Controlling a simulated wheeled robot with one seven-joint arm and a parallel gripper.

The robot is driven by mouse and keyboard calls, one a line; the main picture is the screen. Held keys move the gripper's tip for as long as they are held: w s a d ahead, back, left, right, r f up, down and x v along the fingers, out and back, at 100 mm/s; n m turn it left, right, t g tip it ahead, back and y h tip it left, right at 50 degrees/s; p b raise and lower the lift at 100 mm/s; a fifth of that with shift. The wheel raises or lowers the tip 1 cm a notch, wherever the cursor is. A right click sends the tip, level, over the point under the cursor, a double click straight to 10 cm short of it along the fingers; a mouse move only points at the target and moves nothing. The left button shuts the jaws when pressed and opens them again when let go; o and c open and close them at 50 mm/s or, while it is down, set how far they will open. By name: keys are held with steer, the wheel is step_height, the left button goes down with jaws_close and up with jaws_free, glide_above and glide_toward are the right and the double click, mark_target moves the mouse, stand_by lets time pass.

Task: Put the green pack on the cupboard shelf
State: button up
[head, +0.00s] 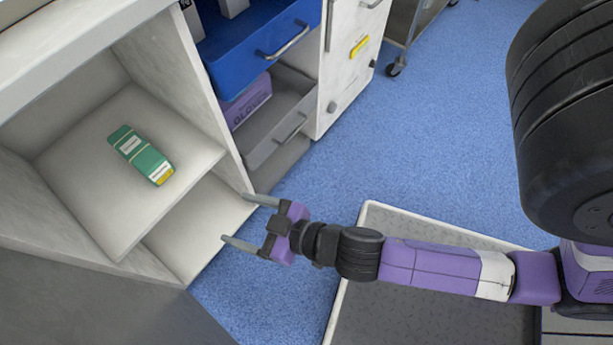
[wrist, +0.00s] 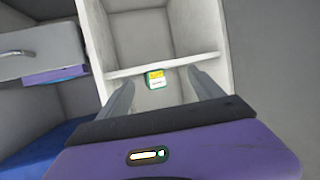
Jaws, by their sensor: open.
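The green pack (head: 140,155) lies flat on the upper shelf (head: 95,205) of the open white cupboard, one yellow end towards the shelf's front edge. In the wrist view the pack (wrist: 155,79) shows its yellow and white end between my fingers, farther off. My gripper (head: 243,222) is open and empty, in front of the cupboard and to the right of the pack, apart from it. In the wrist view its two fingers (wrist: 163,92) point towards the cupboard opening.
A blue drawer (head: 262,45) stands pulled out right of the cupboard, above an open grey drawer (head: 280,125) with a purple glove box (head: 247,100). A lower compartment (head: 200,225) under the shelf looks empty.

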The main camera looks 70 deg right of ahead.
steer(key=s+d+r, duration=0.2)
steer(key=s+r, duration=0.8)
steer(key=s, duration=0.5)
steer(key=shift+s+r+t, duration=0.25)
steer(key=shift+r+t, duration=0.05)
steer(key=shift+r, duration=0.15)
step_height(320, 180, up, 28)
steer(key=p, duration=2.8)
steer(key=shift+f, duration=0.2)
